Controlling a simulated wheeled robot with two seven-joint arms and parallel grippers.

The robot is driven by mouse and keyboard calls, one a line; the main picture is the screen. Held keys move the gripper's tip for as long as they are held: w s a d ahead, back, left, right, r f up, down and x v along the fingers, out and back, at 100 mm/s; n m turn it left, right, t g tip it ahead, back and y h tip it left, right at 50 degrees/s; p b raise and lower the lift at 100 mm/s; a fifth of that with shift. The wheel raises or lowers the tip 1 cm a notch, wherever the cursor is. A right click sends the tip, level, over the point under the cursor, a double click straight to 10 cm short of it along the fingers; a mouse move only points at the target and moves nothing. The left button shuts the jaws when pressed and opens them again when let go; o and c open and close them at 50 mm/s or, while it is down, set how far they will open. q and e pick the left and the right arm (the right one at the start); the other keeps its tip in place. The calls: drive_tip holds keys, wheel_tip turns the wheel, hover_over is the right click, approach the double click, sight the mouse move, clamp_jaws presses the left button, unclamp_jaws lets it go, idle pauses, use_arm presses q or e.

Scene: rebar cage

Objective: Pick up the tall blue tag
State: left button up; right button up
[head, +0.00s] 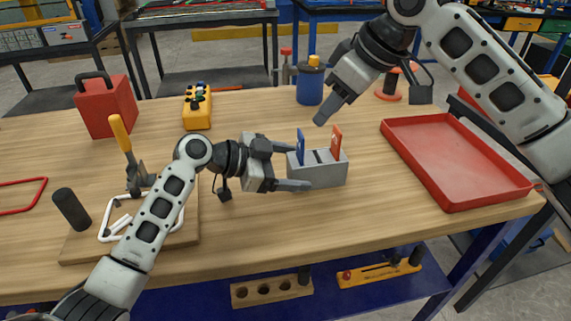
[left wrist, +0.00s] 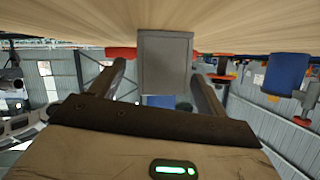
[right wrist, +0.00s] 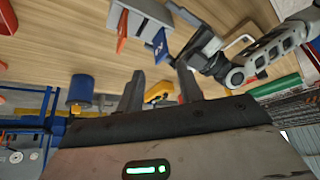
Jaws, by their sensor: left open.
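The blue tag (head: 300,146) stands upright in a slot of a grey block (head: 322,173) on the table, left of an orange tag (head: 336,143). The right wrist view shows the blue tag (right wrist: 160,45) and the orange tag (right wrist: 122,32). My left gripper (head: 283,166) is open at the block's left end, lower than the tag's top. In the left wrist view the grey block (left wrist: 165,60) appears between the open fingers; I cannot tell whether they touch it. My right gripper (right wrist: 157,88) is open and empty, above the table behind the block.
A red tray (head: 455,155) lies right of the block. A blue cylinder (head: 310,85) stands behind it, and a yellow block (head: 197,110) and red box (head: 105,105) are at back left. A wooden board (head: 185,232) with a white frame lies near my left arm. The table front is clear.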

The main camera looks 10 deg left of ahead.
sight(301, 135)
use_arm(q)
drive_tip(key=c, duration=1.1)
use_arm(e)
drive_tip(key=shift+c, duration=0.6)
use_arm(q)
drive_tip(key=shift+f, duration=0.1)
drive_tip(key=shift+s, duration=0.1)
use_arm(e)
wheel_tip(301, 135, up, 3)
drive_tip(key=s+a+m+t+h, duration=0.1)
drive_tip(key=s+a+m+h, duration=0.15)
drive_tip(key=m, duration=0.55)
use_arm(q)
drive_tip(key=shift+f, duration=0.15)
use_arm(e)
drive_tip(key=shift+t+h, duration=0.3)
drive_tip(key=shift+h, duration=0.15)
drive_tip(key=x, duration=1.1)
drive_tip(key=shift+w+a+f, duration=0.15)
drive_tip(key=shift+w+a, duration=0.15)
drive_tip(key=shift+a, duration=0.1)
